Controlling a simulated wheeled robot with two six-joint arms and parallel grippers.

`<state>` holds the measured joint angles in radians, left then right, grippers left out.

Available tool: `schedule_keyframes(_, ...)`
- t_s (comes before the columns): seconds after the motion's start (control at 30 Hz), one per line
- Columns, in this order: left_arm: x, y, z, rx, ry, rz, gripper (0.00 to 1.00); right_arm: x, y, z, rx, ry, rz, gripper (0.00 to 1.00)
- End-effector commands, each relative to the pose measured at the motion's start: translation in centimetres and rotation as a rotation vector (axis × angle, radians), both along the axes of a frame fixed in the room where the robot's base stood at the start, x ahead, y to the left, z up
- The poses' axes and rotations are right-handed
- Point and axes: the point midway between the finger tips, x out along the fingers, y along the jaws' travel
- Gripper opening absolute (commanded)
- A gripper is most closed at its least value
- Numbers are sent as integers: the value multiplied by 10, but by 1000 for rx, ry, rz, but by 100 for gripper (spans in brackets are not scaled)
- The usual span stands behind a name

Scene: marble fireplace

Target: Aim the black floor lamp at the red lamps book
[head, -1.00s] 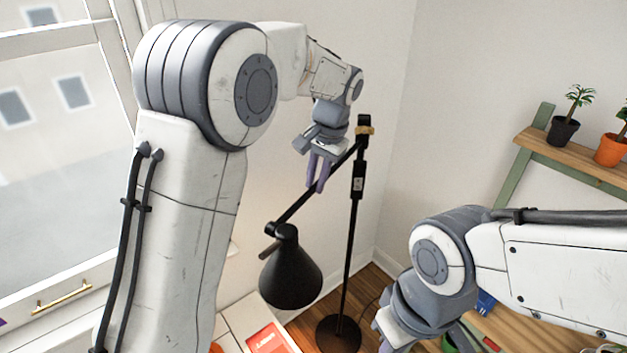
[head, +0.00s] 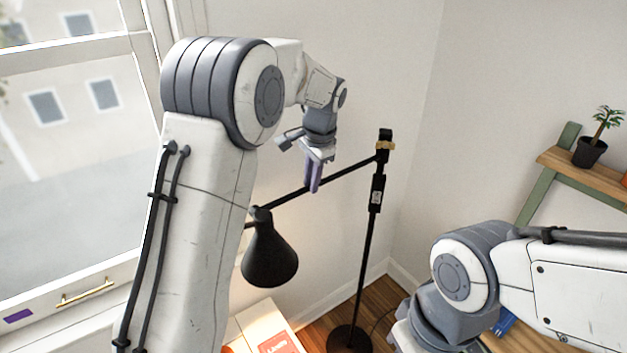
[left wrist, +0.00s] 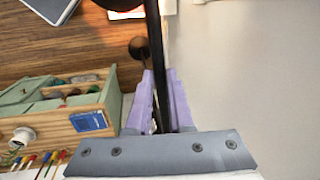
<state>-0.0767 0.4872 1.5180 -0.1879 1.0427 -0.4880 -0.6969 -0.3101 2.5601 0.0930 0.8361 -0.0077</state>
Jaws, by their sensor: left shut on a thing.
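The black floor lamp (head: 372,225) stands by the wall, its boom reaching left from the post to a cone shade (head: 270,255). The shade's opening faces down and slightly right. The red lamps book (head: 280,343) lies on a white surface below the shade, cut off by the bottom edge. My left gripper (head: 312,187) is shut on the boom (left wrist: 156,60), between post and shade. Its purple fingers stand on both sides of the boom in the left wrist view. My right gripper (head: 404,338) is at the bottom edge, with its fingertips out of view.
A green and wood shelf (head: 560,165) with a potted plant (head: 590,150) is at right. The left wrist view shows a wooden organiser (left wrist: 70,118) with a blue box. Bare wall lies behind the lamp.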

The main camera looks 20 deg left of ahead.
Motion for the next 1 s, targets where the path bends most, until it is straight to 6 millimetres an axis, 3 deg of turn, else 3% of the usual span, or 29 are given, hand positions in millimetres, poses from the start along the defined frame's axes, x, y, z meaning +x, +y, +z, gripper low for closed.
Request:
schedule_keyframes(0.07, 4, 3, 3, 5, -18, -2, 0, 0, 0, 0, 0, 0, 0, 0)
schedule_keyframes(0.1, 4, 4, 3, 6, -18, -1, 27, 0, 0, 0, 0, 0, 0, 0)
schedule_keyframes(0.17, 4, 3, 3, 5, -18, -1, 49, 0, 0, 0, 0, 0, 0, 0)
schedule_keyframes(0.57, 2, 1, 6, 3, -10, 0, 49, 0, 0, -3, 0, 0, 0, 0)
schedule_keyframes(1.0, -8, -12, 82, 2, -17, -2, 49, 0, 0, -21, 0, 0, -4, 0)
